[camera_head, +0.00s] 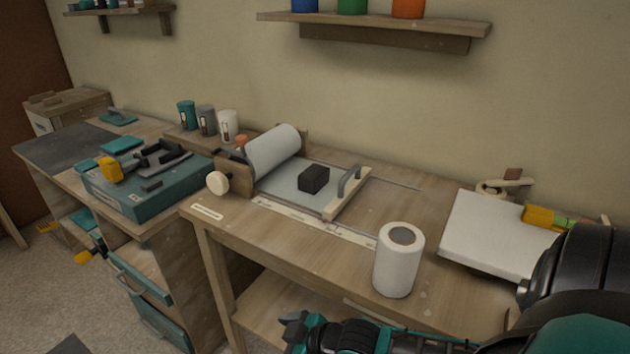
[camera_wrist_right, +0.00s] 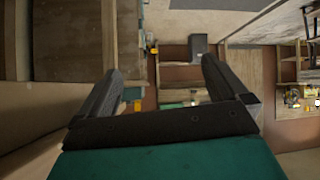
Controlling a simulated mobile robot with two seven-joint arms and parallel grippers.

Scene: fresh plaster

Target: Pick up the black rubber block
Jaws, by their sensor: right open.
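The black rubber block (camera_head: 313,179) sits on a grey sheet (camera_head: 283,183) on the wooden workbench, between a large pale roll and a bar with a dark handle (camera_head: 349,181). My right gripper (camera_head: 291,328) is low at the bottom of the head view, in front of the bench and well away from the block. In the wrist view the right gripper (camera_wrist_right: 158,68) has its two dark fingers spread apart with nothing between them. The block cannot be made out in the wrist view. My left gripper is not in view.
A white paper roll (camera_head: 398,260) stands upright at the bench's front edge, between my right arm and the block. A teal toolbox (camera_head: 150,190) is at left, a white board (camera_head: 500,232) at right. A shelf (camera_head: 375,25) hangs above.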

